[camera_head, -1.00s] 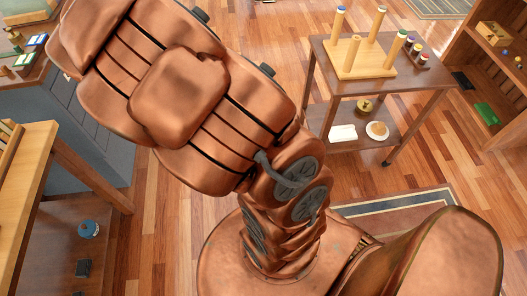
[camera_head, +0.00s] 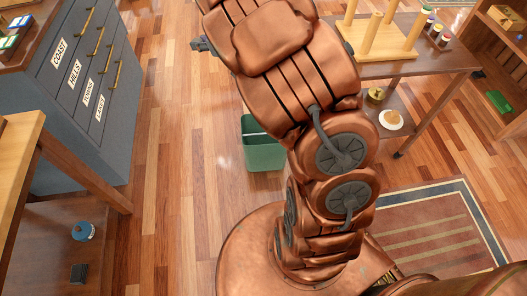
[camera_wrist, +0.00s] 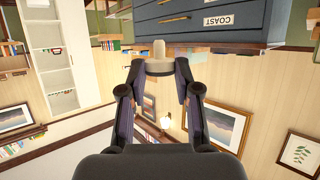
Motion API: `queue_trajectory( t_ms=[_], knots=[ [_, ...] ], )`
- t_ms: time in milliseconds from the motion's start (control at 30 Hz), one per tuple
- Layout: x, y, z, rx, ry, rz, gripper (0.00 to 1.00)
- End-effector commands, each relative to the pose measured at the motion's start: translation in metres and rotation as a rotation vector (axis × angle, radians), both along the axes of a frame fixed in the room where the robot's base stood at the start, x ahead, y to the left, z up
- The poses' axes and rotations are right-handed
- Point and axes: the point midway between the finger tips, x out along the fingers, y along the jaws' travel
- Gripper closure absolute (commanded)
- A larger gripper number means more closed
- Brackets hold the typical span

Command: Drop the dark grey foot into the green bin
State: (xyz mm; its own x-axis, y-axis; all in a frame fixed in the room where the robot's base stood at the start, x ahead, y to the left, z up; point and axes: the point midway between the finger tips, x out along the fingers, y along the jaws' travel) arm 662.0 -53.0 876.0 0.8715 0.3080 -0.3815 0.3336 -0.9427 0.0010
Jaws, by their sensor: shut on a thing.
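In the wrist view my gripper (camera_wrist: 159,72) is shut on a small piece, which seems to be the foot (camera_wrist: 159,66). It has a wide greyish disc between the fingertips and a paler stub beyond it. It looks lighter than dark grey in this light. The green bin (camera_head: 262,150) stands on the wood floor in the head view, partly hidden behind my arm.
A blue-grey drawer cabinet (camera_head: 85,90) stands at the left, with a wooden bench (camera_head: 80,165) before it. The bench's low shelf holds a blue round item (camera_head: 83,231) and a dark block (camera_head: 78,273). A wheeled table (camera_head: 440,62) with pegs stands right. Floor between cabinet and bin is clear.

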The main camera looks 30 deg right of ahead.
Motion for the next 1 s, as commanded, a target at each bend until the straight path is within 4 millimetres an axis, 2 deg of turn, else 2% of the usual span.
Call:
queue_trajectory(
  t_ms=[33,533,1000],
  knots=[
    [0.003,-0.01,-0.031,0.002,0.003,0.0,0.79],
    [0.018,-0.091,-0.188,0.002,0.003,0.037,0.79],
    [0.01,-0.172,-0.336,0.003,0.002,0.067,0.79]
  ],
)
